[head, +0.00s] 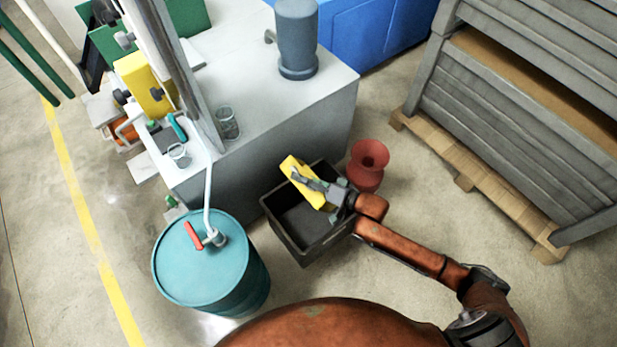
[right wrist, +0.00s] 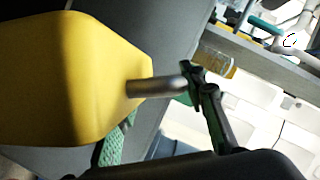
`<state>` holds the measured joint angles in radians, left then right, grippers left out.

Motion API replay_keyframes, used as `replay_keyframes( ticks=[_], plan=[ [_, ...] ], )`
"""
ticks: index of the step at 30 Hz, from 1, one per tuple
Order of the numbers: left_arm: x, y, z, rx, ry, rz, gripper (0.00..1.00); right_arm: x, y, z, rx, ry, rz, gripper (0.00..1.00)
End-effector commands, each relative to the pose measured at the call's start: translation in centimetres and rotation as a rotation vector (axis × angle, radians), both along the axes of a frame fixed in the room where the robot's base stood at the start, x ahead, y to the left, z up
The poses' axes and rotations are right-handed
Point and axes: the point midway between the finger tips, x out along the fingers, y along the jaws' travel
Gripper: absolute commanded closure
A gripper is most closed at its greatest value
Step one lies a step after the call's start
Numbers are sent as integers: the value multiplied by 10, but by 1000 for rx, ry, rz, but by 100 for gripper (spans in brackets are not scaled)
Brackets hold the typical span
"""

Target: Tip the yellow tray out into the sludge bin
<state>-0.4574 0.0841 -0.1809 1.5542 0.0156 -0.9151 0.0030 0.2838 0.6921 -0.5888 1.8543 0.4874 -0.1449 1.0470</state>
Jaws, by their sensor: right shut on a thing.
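My right gripper (head: 322,186) is shut on the yellow tray (head: 296,174) and holds it above the dark sludge bin (head: 300,250). The tray looks tilted, with a broad yellow face showing; its contents cannot be made out. In the right wrist view the yellow tray (right wrist: 75,75) fills the left side. Its short metal handle (right wrist: 155,87) runs between the green-padded fingers of the gripper (right wrist: 158,108). The sludge bin is open on top, stands on the floor, and its visible inside looks dark and empty. My left gripper is not in view.
A teal drum (head: 205,270) with a pump stands left of the bin. A red flared container (head: 368,165) stands just right of it. The grey machine base (head: 300,125) rises behind. Grey crates on a pallet (head: 470,165) stand at right, with clear floor between.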

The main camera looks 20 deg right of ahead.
Motion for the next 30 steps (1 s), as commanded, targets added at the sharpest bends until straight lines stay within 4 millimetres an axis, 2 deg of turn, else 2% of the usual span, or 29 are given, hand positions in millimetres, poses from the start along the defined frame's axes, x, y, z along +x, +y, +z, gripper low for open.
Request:
replay_keyframes(
  ticks=[1, 6, 14, 21, 30],
  plan=[
    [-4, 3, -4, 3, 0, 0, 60, 0, 2, 6, -20, -14, -3, 100],
    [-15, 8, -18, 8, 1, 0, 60, -1, 3, 4, -79, -30, -9, 100],
    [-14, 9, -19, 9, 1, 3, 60, -4, 11, -4, -207, -78, -11, 100],
    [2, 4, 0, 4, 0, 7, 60, -8, 21, -14, -388, -146, -11, 100],
    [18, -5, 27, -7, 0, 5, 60, -10, 28, -19, -523, -198, -11, 100]
  ],
)
